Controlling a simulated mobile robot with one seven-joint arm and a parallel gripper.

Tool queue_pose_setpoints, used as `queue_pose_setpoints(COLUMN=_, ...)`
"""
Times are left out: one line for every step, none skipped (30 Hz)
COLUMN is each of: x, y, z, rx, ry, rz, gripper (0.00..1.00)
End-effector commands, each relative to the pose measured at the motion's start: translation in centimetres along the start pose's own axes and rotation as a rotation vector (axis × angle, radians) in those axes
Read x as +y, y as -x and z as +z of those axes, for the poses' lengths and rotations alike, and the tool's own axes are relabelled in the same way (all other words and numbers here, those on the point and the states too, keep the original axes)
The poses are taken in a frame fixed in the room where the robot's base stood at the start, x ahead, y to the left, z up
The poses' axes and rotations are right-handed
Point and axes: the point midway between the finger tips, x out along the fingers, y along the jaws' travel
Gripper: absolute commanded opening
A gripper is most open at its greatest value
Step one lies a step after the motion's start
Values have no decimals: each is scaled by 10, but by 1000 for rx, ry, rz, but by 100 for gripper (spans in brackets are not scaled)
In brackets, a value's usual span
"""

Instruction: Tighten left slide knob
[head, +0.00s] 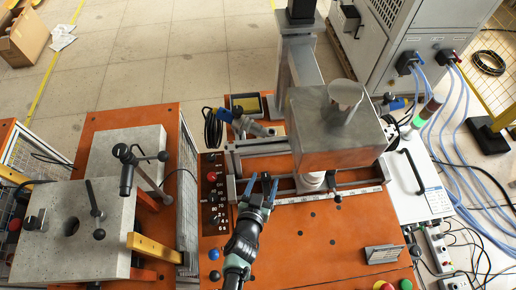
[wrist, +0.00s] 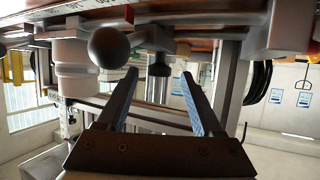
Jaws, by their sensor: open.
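My gripper (head: 264,181) is open at the front rail of the heater slide, left of the big metal block. In the wrist view its two long fingers (wrist: 159,73) stand apart. A dark knob-like part with a bright metal cylinder (wrist: 158,88) shows in the gap between the fingertips, with no clear contact; it seems to be the left slide knob. In the head view this spot is mostly hidden by the fingers. A black ball knob (head: 336,199) sits farther right at the rail; a round dark knob (wrist: 108,47) shows left of the fingers in the wrist view.
The metal block (head: 325,140) stands just right of my gripper. A button panel (head: 213,190) lies to its left. The orange tabletop (head: 310,245) in front is mostly clear. Concrete blocks with black handles (head: 70,225) stand at far left, and a cabinet (head: 440,30) at back right.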

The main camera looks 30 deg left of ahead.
Motion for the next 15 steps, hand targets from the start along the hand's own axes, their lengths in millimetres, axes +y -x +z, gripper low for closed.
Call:
queue_pose_setpoints(x=-2, y=5, z=1, rx=-1, ry=-3, rz=-1, gripper=68)
queue_pose_setpoints(x=-2, y=8, z=1, rx=0, ry=-3, rz=-2, gripper=68)
queue_pose_setpoints(x=-2, y=13, z=2, rx=-2, ry=-4, rz=-2, gripper=68)
queue_pose_setpoints(x=-1, y=18, z=1, rx=-2, ry=-2, rz=-1, gripper=68)
queue_pose_setpoints(x=0, y=22, z=2, rx=-3, ry=-1, rz=2, gripper=68)
queue_pose_setpoints(x=-1, y=28, z=2, rx=-4, ry=-1, rz=0, gripper=68)
queue_pose_setpoints(x=-2, y=33, z=2, rx=-3, ry=-1, rz=-2, gripper=68)
queue_pose_setpoints(x=-2, y=38, z=2, rx=-3, ry=-2, rz=-1, gripper=68)
queue_pose_setpoints(x=-1, y=44, z=2, rx=-3, ry=1, rz=-1, gripper=68)
queue_pose_setpoints(x=0, y=49, z=2, rx=-4, ry=2, rz=0, gripper=68)
queue_pose_setpoints(x=0, y=54, z=3, rx=-4, ry=0, rz=-1, gripper=68)
queue_pose_setpoints(x=-1, y=61, z=3, rx=-3, ry=0, rz=-1, gripper=68)
queue_pose_setpoints(x=0, y=66, z=3, rx=-3, ry=0, rz=0, gripper=68)
queue_pose_setpoints(x=0, y=71, z=3, rx=-4, ry=1, rz=0, gripper=68)
queue_pose_setpoints(x=0, y=78, z=3, rx=-5, ry=2, rz=1, gripper=68)
